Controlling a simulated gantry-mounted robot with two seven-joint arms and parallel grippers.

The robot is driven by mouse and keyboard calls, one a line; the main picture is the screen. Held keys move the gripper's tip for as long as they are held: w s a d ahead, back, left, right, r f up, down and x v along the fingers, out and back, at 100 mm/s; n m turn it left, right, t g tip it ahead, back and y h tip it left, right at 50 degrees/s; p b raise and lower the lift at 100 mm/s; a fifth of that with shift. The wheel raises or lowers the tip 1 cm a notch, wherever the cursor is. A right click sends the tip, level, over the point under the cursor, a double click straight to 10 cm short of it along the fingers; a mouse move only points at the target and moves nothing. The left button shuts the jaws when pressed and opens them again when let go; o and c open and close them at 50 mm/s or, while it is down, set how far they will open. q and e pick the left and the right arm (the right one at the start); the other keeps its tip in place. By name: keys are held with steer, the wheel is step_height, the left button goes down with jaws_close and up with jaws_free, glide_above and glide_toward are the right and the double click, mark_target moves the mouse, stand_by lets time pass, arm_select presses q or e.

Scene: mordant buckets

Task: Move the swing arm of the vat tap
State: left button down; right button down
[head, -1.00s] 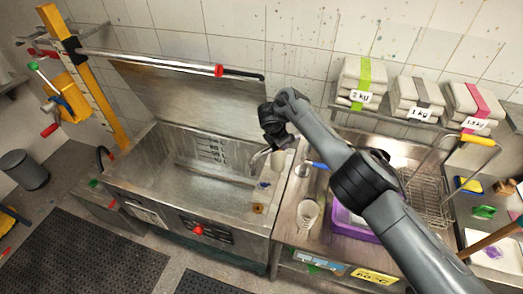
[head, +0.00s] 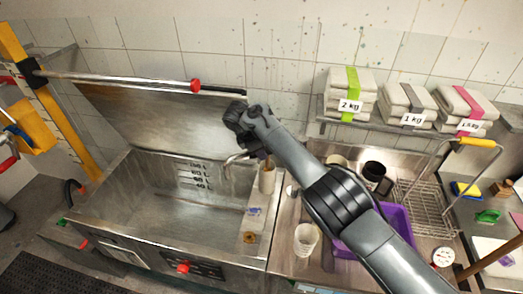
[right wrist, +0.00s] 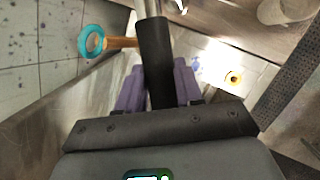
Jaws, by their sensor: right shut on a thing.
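The metal spout of the vat tap's swing arm (head: 238,158) curves out over the right end of the steel vat (head: 150,212) in the head view. My right gripper (head: 262,154) is at the tap, partly hidden by its own wrist. In the right wrist view my right gripper (right wrist: 158,78) has its purple fingers on both sides of a black sleeve (right wrist: 154,45) and is shut on it. A metal tube (right wrist: 150,8) runs out of the sleeve. My left gripper is not in view.
A teal ring on an orange stem (right wrist: 92,42) stands close left of the sleeve. A purple bin (head: 398,225) and white cup (head: 306,240) stand on the counter right of the vat.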

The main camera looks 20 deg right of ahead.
steer(key=shift+d, duration=0.1)
steer(key=c, duration=0.7)
jaws_free()
steer(key=shift+c, duration=0.2)
steer(key=shift+a+r, duration=0.25)
steer(key=shift+r, duration=0.25)
steer(key=v, duration=0.9)
steer(key=shift+r, duration=0.35)
steer(key=shift+s+a, duration=0.15)
